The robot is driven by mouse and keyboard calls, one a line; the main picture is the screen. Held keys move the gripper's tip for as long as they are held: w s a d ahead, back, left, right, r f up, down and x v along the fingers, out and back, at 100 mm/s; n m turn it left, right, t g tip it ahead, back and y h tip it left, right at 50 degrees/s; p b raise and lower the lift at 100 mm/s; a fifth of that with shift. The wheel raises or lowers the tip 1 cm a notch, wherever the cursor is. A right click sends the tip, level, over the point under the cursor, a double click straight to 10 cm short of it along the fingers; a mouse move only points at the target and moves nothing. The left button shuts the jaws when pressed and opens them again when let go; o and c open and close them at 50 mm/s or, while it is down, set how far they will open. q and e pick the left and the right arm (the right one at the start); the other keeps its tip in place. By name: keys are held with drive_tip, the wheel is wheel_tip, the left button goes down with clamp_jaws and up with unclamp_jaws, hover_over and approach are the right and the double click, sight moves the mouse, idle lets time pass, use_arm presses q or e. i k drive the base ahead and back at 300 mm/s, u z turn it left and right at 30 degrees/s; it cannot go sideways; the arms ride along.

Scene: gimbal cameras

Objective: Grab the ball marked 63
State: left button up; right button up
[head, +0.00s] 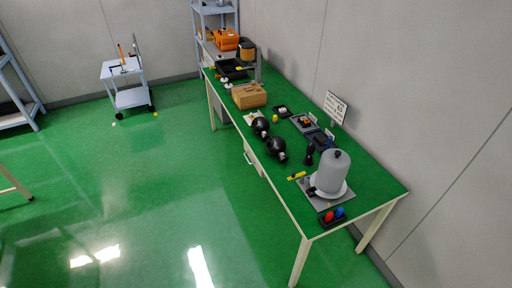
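No number 63 is readable on any ball from here. Two dark round bodies with small pale parts, a farther one (261,126) and a nearer one (276,147), sit on the green table (370,189) near its left edge. They look like gimbal cameras. A small red rounded thing (329,216) and a small blue one (339,212) sit side by side in a black tray (328,224) at the table's near end. I cannot tell whether these are balls, and any marks on them are too small to read. Neither of my grippers is in view.
A grey domed vessel (332,172) stands on a plate near the tray. A small sign (336,106) stands by the wall. A brown box (249,96) is farther back. A white cart (128,84) stands far left. Green floor left of the table is open.

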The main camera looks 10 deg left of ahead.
sight(276, 146)
drive_tip(key=u, duration=0.7)
drive_tip(key=i, duration=0.7)
drive_tip(key=u, duration=0.7)
drive_tip(key=i, duration=0.7)
drive_tip(key=z, duration=0.1)
